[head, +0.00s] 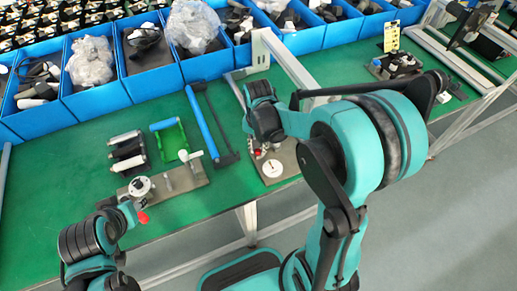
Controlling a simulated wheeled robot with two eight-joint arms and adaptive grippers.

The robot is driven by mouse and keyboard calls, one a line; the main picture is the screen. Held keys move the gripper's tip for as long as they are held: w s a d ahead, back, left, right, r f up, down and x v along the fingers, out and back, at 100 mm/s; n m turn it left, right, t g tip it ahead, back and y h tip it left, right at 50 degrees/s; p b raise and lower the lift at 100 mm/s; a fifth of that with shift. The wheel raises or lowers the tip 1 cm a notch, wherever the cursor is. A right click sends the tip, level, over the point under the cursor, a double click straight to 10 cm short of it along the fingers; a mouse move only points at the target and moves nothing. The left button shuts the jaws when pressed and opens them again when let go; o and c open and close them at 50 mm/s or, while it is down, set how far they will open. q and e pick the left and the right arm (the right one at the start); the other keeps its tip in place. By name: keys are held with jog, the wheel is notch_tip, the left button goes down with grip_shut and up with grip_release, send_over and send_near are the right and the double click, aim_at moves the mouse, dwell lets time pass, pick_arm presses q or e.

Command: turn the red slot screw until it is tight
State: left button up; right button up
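A metal plate with a round white dial (272,168) lies on the green bench near its front edge, below my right arm's end. A small reddish spot shows beside the dial; I cannot tell whether it is the red slot screw. My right gripper (259,146) points down just above this plate; its fingertips are too small and dark to read. A red knob (142,217) shows at the white round fixture (140,187) on the left plate. My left arm's end is beside that fixture, and its fingers cannot be made out.
Blue bins (100,98) with mixed parts line the back of the bench. Black and white rollers (127,152), a green frame (170,138) and a blue-handled tool (203,122) lie on the left. A grey metal frame (290,65) stands behind my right arm. Bare green bench (190,215) shows at the front.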

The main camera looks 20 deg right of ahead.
jog(key=shift+o, duration=0.6)
jog(key=shift+r+p, duration=2.05)
jog(key=shift+r, duration=0.55)
pick_arm(q)
notch_tip(320, 180, up, 4)
jog(key=shift+r, duration=0.1)
pick_arm(e)
jog(key=shift+f, duration=0.1)
